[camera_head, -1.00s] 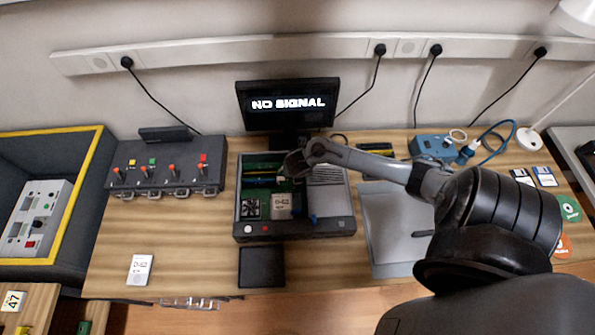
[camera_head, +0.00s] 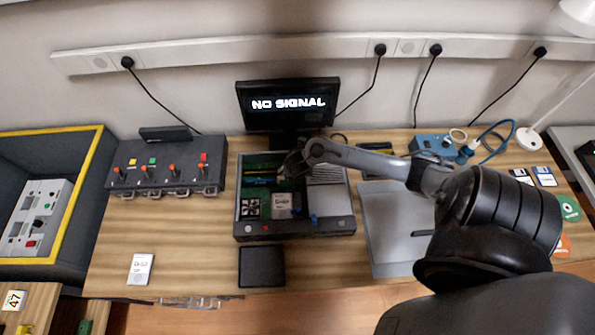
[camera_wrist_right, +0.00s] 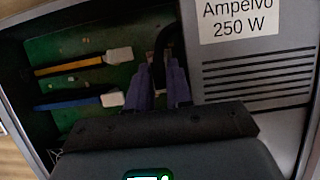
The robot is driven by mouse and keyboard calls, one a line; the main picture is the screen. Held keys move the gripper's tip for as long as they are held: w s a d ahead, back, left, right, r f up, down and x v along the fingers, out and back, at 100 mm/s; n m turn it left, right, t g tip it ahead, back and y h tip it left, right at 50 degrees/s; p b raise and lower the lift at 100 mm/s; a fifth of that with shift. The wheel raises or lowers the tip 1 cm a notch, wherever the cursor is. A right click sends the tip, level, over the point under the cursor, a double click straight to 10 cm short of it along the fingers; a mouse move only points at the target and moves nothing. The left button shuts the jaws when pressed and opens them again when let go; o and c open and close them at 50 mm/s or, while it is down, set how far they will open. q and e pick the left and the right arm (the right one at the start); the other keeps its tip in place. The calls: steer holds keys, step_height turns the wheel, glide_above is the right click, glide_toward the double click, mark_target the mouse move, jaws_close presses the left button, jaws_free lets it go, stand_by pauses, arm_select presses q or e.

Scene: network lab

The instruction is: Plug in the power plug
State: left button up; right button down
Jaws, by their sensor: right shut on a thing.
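An open computer case (camera_head: 338,226) stands on the desk below a monitor (camera_head: 288,104) that reads "NO SIGNAL". My right gripper (camera_head: 292,168) reaches down into the case from the right. In the right wrist view, its purple fingers (camera_wrist_right: 159,80) are shut on the power plug, which they mostly hide. A black cable (camera_wrist_right: 163,40) runs up from between the fingers, beside the power supply (camera_wrist_right: 255,75) labelled "Ampelvo 250 W". The green circuit board (camera_wrist_right: 85,70) lies beneath. I cannot tell whether the plug sits in a socket. My left gripper is not in view.
White-ended yellow (camera_wrist_right: 85,63) and blue (camera_wrist_right: 80,102) connectors lie left of the fingers. The power supply is close on the right. A switch box (camera_head: 165,175) stands left of the case and a grey pad (camera_head: 395,225) lies to its right.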

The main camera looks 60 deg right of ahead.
steer(key=shift+f, duration=0.15)
stand_by(0.4)
steer(key=shift+f+b, duration=0.4)
steer(key=shift+b, duration=0.05)
stand_by(0.4)
steer(key=c, duration=1.2)
jaws_free()
steer(key=shift+c, duration=0.2)
steer(key=o, duration=0.3)
steer(key=shift+w, duration=0.1)
steer(key=shift+c, duration=0.3)
steer(key=shift+o, duration=0.7)
